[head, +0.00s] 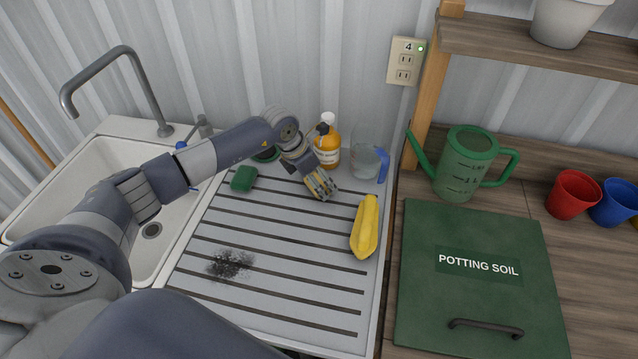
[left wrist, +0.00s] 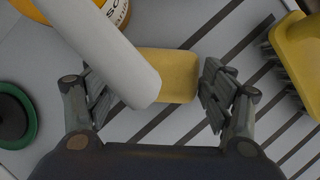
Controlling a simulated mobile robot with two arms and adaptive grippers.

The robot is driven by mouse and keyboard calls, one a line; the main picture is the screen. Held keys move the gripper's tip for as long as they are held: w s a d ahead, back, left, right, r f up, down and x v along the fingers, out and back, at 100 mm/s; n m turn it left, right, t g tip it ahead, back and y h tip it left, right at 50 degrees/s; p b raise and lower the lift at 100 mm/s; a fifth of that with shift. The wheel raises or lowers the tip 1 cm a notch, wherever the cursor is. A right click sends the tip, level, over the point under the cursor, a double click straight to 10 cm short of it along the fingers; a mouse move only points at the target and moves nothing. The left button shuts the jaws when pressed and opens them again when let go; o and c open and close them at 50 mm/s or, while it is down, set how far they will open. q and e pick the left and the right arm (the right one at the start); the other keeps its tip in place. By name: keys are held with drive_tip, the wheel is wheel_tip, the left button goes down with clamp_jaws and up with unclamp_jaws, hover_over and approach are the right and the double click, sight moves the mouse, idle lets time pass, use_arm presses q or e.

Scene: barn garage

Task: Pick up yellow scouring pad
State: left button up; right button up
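The yellow scouring pad (left wrist: 178,72) is a small rounded yellow block on the ribbed drainboard. In the left wrist view it lies between the two fingers of my left gripper (left wrist: 160,92), with gaps visible on both sides. In the head view my left gripper (head: 320,187) points down at the drainboard just in front of the bottle (head: 328,148), and the pad is largely hidden by the fingers. My right gripper is not in view.
A yellow brush (head: 364,227) lies right of the gripper. A green sponge (head: 243,179) lies to the left, and a clear jug with a blue handle (head: 383,167) stands behind. A dark stain (head: 230,264) marks the drainboard (head: 285,316); its front is otherwise clear.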

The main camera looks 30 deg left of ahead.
use_arm(q)
drive_tip(key=shift+c, duration=0.4)
drive_tip(key=shift+r, duration=0.1)
drive_tip(key=shift+w+r+b, duration=0.1)
drive_tip(key=shift+r+b, duration=0.2)
drive_tip(key=shift+b, duration=0.05)
wheel_tip(320, 180, up, 2)
drive_tip(key=shift+r+b, duration=0.15)
drive_tip(key=shift+b, duration=0.5)
drive_tip(key=s+d+b, duration=0.1)
drive_tip(key=s, duration=0.3)
drive_tip(key=s+d+r+b, duration=0.1)
drive_tip(key=s+b, duration=0.1)
drive_tip(key=s, duration=0.3)
drive_tip(key=s+d+b, duration=0.1)
drive_tip(key=s, duration=0.4)
drive_tip(key=shift+d+r, duration=0.25)
drive_tip(key=shift+r, duration=0.05)
drive_tip(key=shift+s+d+r+b, duration=0.1)
drive_tip(key=shift+s+d+b, duration=0.1)
drive_tip(key=shift+s, duration=0.25)
drive_tip(key=shift+s+d+r+b, duration=0.1)
drive_tip(key=shift+s+b, duration=0.05)
drive_tip(key=shift+s, duration=0.25)
